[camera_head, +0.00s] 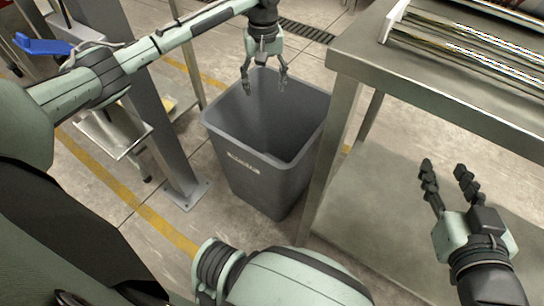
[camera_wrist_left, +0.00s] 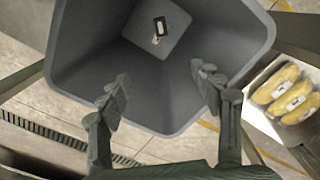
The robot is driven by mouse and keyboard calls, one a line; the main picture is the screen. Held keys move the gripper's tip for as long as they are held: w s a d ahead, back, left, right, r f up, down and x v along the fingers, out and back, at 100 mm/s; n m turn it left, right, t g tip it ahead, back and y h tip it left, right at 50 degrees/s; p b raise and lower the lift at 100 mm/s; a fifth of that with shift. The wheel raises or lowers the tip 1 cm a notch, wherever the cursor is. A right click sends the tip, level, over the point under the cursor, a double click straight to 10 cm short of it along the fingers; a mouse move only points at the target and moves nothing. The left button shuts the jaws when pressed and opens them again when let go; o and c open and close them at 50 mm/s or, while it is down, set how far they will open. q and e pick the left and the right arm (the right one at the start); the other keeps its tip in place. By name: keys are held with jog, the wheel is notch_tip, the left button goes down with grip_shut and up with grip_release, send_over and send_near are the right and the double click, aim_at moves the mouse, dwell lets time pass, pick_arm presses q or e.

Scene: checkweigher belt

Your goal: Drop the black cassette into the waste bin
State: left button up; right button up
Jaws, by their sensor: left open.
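The grey waste bin (camera_head: 262,170) stands on the floor beside the metal table. My left gripper (camera_head: 265,82) is open and empty over the bin's far rim, fingers pointing down. In the left wrist view the bin (camera_wrist_left: 85,55) opens below the spread fingers of this gripper (camera_wrist_left: 162,82). A small dark-edged object with a pale middle, apparently the black cassette (camera_wrist_left: 159,28), shows inside the bin, against its bottom. It is apart from the fingers. The head view does not show it. My right gripper (camera_head: 446,172) is open and empty at the right, beside the table.
The metal table (camera_head: 430,95) with shiny rollers (camera_head: 470,50) stands right of the bin. A grey post (camera_head: 150,110) with a foot plate stands left of it. In the left wrist view, a metal tray holds several yellow packs (camera_wrist_left: 285,90). A floor drain (camera_head: 305,30) lies behind.

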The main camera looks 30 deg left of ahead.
pick_arm(q)
notch_tip(320, 180, up, 5)
jog(key=shift+r, duration=0.2)
dwell(0.5)
